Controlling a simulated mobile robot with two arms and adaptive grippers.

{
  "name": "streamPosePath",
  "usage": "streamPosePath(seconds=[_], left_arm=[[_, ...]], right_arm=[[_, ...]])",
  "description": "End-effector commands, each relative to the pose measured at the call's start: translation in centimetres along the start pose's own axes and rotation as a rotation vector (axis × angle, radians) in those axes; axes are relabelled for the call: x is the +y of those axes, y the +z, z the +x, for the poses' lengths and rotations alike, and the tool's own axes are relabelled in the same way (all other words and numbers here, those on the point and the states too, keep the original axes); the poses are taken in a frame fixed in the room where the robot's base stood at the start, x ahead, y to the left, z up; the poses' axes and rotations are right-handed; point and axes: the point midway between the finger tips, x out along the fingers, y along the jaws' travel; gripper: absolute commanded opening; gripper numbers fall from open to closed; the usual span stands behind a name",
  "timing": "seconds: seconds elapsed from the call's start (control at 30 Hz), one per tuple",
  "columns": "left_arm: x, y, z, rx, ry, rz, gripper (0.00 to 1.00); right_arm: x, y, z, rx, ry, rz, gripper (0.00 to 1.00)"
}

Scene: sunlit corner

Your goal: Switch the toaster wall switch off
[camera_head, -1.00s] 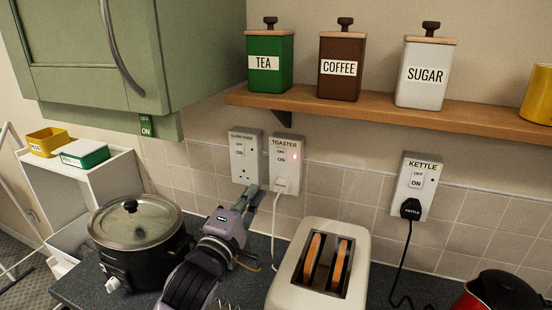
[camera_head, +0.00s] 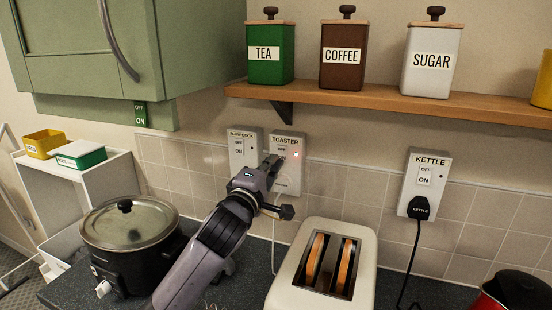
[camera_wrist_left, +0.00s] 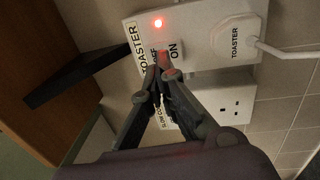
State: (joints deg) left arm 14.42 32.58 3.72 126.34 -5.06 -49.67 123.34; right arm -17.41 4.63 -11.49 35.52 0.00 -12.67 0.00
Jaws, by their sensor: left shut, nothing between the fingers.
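The toaster wall switch plate (camera_head: 293,185) is white, labelled TOASTER, and mounted on the tiled wall. Its small red light is lit, and it also shows in the wrist view (camera_wrist_left: 205,70). The plate has a rocker marked OFF and ON. The toaster plug (camera_wrist_left: 235,40) sits in its socket. My left gripper (camera_head: 277,162) is shut and empty, with its fingertips at the rocker. In the wrist view the fingertips (camera_wrist_left: 161,70) partly cover the rocker. Whether they touch it I cannot tell. My right gripper is not in view.
The slow cooker switch plate (camera_head: 241,143) is just left of the toaster one. The kettle switch (camera_head: 424,175) is to the right. A white toaster (camera_head: 287,286) with bread and a slow cooker (camera_head: 127,255) stand on the counter. A wooden shelf (camera_head: 380,96) with canisters is above.

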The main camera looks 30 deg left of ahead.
Motion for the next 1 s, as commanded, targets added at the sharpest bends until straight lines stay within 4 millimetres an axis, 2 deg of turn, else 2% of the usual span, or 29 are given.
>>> streamPosePath(seconds=[0.1,0.23,0.7,0.83,1.0], left_arm=[[0.1,-0.1,1.8,0.001,0.001,0.004,0.00],[0.1,0.0,2.8,0.000,0.001,0.001,0.00],[0.0,0.0,3.2,0.000,-0.002,0.000,0.00],[0.5,0.0,3.6,0.002,-0.026,-0.004,0.00],[1.1,0.0,4.2,0.002,-0.095,-0.006,0.00]], right_arm=[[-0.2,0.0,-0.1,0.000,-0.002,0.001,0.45],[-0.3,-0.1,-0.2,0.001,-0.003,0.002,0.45],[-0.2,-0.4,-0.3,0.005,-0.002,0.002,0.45],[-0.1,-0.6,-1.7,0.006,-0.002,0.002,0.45],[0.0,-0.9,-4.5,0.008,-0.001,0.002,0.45]])
